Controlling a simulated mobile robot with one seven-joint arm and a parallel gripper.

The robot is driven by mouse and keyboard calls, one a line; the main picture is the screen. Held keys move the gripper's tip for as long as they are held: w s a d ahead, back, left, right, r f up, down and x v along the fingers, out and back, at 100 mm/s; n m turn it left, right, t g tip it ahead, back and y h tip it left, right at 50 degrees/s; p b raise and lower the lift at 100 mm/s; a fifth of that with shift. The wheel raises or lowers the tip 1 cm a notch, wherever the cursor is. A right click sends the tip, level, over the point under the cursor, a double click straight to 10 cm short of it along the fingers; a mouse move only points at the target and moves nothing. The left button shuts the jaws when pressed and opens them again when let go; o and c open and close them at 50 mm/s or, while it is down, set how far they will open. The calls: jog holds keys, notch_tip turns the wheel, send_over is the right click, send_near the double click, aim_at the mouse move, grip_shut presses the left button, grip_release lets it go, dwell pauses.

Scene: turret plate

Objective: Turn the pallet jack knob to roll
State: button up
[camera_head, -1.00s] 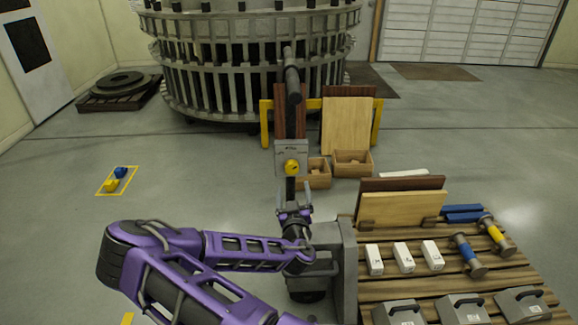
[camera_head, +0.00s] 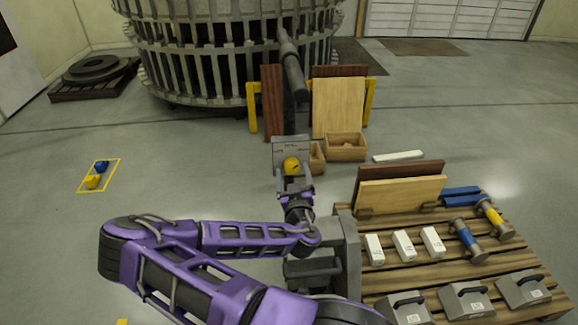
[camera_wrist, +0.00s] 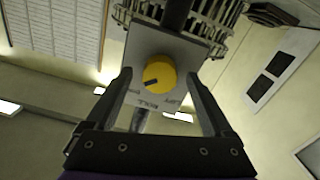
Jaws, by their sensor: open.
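The round yellow knob (camera_head: 291,165) sits on the grey plate (camera_head: 280,145) of the pallet jack, below its dark handle bar (camera_head: 290,70). In the wrist view the knob (camera_wrist: 161,75) faces me, and its black pointer mark points to the lower left. Small dark lettering, hard to read, lies around the knob's lower edge on the plate (camera_wrist: 184,50). My gripper (camera_head: 294,187) is open in front of the knob. In the wrist view my gripper's fingers (camera_wrist: 160,80) stand either side of the knob, apart from it.
A wooden pallet (camera_head: 365,284) at right carries boards, white boxes, rollers and grey cases. Wooden bins (camera_head: 345,152) and leaning boards (camera_head: 338,108) stand behind the plate. A large barred drum (camera_head: 215,60) stands at the back. The floor at left is mostly clear.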

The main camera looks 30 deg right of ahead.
jog(key=shift+w+d, duration=0.15)
jog(key=shift+w, duration=0.05)
jog(key=c, duration=1.4)
